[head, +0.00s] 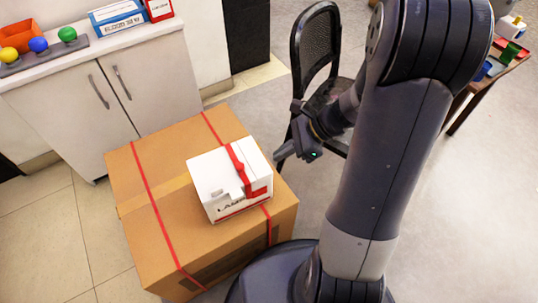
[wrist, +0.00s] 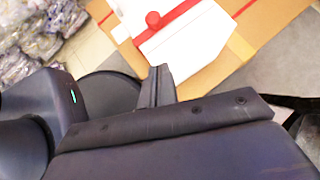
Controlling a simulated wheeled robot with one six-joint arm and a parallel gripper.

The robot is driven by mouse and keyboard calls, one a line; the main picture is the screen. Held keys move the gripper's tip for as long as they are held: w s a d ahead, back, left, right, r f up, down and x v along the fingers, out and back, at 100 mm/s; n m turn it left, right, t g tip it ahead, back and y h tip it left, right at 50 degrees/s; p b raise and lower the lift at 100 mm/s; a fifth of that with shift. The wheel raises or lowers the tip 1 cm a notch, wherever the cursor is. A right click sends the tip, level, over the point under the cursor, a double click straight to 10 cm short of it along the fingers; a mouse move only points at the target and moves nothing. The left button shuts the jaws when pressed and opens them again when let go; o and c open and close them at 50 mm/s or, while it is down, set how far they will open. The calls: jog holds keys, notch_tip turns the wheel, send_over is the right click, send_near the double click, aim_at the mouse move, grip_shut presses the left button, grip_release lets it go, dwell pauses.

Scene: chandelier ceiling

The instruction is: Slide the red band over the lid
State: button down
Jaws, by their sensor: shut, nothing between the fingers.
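A small white box (head: 215,178) with a lid and dark lettering on its front stands on a large cardboard carton (head: 160,235). A red band (head: 235,157) runs across the lid toward its right part and down the front. A small red knob sits beside or on the band; I cannot tell which. In the wrist view the white box (wrist: 195,42), the red band (wrist: 178,12) and the red knob (wrist: 153,20) show at the top. My gripper (head: 281,158) is shut and empty, just right of the white box and apart from it. Its closed fingers also show in the wrist view (wrist: 161,82).
Red straps cross the carton. A black chair (head: 315,45) stands behind my gripper. A white cabinet (head: 75,105) at left holds coloured balls and boxes. A small table (head: 490,70) is at right. Grey floor is free on the right.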

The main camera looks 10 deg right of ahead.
jog(key=p+v, duration=0.1)
jog(key=v, duration=0.4)
jog(key=shift+f, duration=0.1)
